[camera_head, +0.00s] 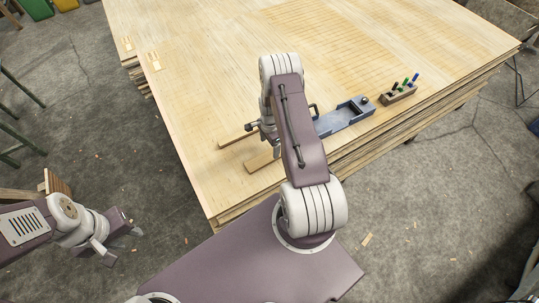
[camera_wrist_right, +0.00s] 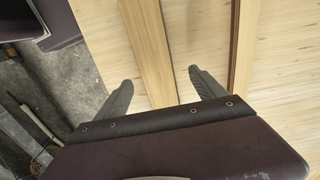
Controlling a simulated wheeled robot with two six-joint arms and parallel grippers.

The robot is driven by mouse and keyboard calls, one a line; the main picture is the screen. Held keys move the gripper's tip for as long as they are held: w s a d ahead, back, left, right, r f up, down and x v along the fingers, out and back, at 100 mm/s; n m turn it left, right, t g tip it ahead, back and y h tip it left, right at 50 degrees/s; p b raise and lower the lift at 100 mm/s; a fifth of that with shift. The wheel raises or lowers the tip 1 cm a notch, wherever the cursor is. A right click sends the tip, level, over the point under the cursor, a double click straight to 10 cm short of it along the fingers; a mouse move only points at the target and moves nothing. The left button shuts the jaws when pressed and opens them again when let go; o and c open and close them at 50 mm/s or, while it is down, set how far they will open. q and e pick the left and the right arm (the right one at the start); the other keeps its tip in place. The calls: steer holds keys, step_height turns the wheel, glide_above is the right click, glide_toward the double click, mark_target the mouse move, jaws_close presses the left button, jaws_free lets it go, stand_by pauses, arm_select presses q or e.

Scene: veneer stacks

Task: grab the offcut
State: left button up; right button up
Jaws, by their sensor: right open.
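Two pale brown wood strips lie on the veneer stack (camera_head: 370,45), one further back (camera_head: 236,139) and one nearer the front (camera_head: 260,160); I cannot tell which is the offcut. My right gripper (camera_head: 262,139) is over the strips' right part, where the arm hides them. In the right wrist view my right gripper (camera_wrist_right: 158,90) is open, with one strip (camera_wrist_right: 150,40) running between its fingers and the other strip (camera_wrist_right: 246,40) to the right. Whether the fingers touch the strip is unclear. My left gripper (camera_head: 122,245) is open and empty over the floor.
A blue-grey tool (camera_head: 338,121) lies right of my right arm. Beyond it stands a wooden block (camera_head: 398,96) holding several coloured pens. Small light wood pieces (camera_head: 153,61) lie at the stack's left edge. The back of the stack is clear.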

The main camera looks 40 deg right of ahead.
mark_target(270, 155)
steer(key=shift+s+a+f, duration=0.15)
steer(key=f, duration=0.5)
steer(key=shift+s+a+p, duration=0.1)
steer(key=shift+s+p, duration=0.1)
steer(key=shift+p, duration=0.1)
steer(key=shift+r, duration=0.1)
steer(key=c, duration=1.5)
steer(key=shift+r, duration=0.5)
steer(key=shift+c, duration=0.2)
step_height(270, 155, up, 3)
steer(key=shift+r, duration=0.1)
steer(key=s+d+r, duration=0.1)
steer(key=s+r, duration=0.5)
steer(key=s, duration=0.5)
steer(key=shift+s+d+r, duration=0.2)
steer(key=shift+s+r, duration=0.15)
steer(key=shift+r, duration=0.05)
